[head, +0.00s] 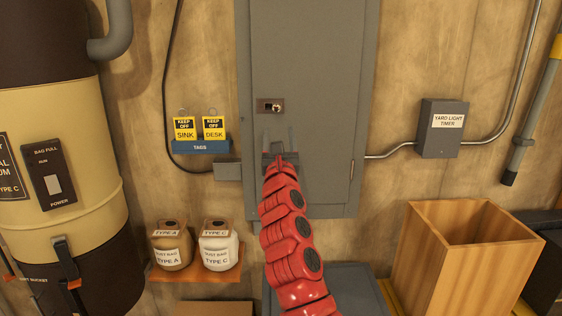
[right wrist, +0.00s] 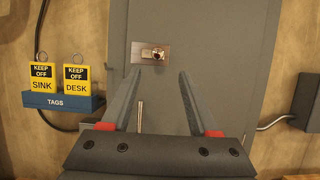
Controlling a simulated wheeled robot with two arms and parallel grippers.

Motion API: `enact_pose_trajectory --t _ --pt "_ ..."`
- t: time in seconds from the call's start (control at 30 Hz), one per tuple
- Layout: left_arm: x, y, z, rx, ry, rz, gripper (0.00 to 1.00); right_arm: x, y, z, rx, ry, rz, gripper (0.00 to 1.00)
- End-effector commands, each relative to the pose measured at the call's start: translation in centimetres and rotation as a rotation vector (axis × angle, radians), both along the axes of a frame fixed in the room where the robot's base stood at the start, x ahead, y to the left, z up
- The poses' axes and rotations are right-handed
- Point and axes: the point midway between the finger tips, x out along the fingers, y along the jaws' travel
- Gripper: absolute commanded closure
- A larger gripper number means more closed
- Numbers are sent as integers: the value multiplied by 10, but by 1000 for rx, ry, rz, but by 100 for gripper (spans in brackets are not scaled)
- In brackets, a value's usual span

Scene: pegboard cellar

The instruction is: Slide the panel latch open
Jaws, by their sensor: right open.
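The grey panel (head: 315,75) is mounted on the wooden wall and its door looks closed. The latch (head: 270,105) is a small brownish plate with a bright metal knob near the door's left side; it also shows in the right wrist view (right wrist: 151,54). My right gripper (head: 279,132) is open and empty, just below the latch and apart from it. In the right wrist view the open fingers (right wrist: 159,75) point up toward the panel, with the latch beyond their tips. A thin pale upright bar (right wrist: 139,116) shows between the fingers. My left gripper is not in view.
A blue tag holder (head: 200,147) with two yellow tags is left of the panel. A yard light timer box (head: 442,128) is at the right. Dust bag jars (head: 219,252) stand on a shelf at lower left; a wooden bin (head: 440,260) is at lower right.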

Motion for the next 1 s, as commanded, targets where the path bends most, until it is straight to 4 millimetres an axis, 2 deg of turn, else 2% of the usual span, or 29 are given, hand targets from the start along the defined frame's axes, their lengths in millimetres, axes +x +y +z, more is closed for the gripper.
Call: enact_pose_trajectory --t 0.03,0.4,0.6,1.0 --pt "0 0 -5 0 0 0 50 -6 -1 -7 6 2 1 39" --pt "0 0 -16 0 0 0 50 -47 -3 -20 14 -1 -1 39" --pt "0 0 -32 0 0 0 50 -65 -1 -29 10 0 -1 39" --pt "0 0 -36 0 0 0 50 -73 -3 -28 2 -3 -3 39"
